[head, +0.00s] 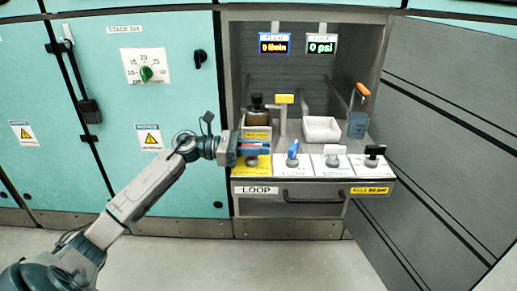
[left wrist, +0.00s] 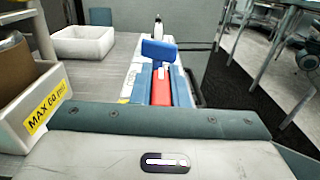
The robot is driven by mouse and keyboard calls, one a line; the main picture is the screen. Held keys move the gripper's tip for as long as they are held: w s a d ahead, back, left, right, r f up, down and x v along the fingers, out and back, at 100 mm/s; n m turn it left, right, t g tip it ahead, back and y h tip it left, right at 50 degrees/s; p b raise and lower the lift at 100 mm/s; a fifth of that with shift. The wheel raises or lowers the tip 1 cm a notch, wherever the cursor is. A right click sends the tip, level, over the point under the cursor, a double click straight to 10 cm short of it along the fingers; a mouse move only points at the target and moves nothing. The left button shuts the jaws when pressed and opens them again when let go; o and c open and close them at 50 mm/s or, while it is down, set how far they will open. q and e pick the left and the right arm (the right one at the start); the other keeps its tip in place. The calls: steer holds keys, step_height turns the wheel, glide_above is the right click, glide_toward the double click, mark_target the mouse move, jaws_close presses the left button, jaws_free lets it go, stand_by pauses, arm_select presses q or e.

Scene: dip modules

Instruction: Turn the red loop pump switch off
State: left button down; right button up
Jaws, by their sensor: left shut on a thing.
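The red loop pump switch (left wrist: 161,92) is a red handle in the left wrist view, between the two blue fingers of my left gripper. In the head view my left gripper (head: 254,149) reaches in from the left over the yellow plate (head: 261,167) at the left end of the switch row. It is shut on the red switch and hides most of it there. I cannot tell the handle's exact angle. My right gripper is in neither view.
A blue switch (head: 292,152), a white switch (head: 332,158) and a black switch (head: 374,152) stand to the right. Behind are a bottle (head: 257,113), a yellow-topped post (head: 284,100) and a white tray (head: 321,129). The flow display (head: 275,44) reads 0 l/min; the pressure display (head: 321,44) reads 0 psi.

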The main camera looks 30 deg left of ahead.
arm_select(q)
steer(key=c, duration=1.4)
jaws_free()
steer(key=v, duration=1)
steer(key=shift+s+a+p, duration=0.2)
steer(key=shift+a+p, duration=0.1)
steer(key=shift+p, duration=0.1)
steer(key=shift+f, duration=0.1)
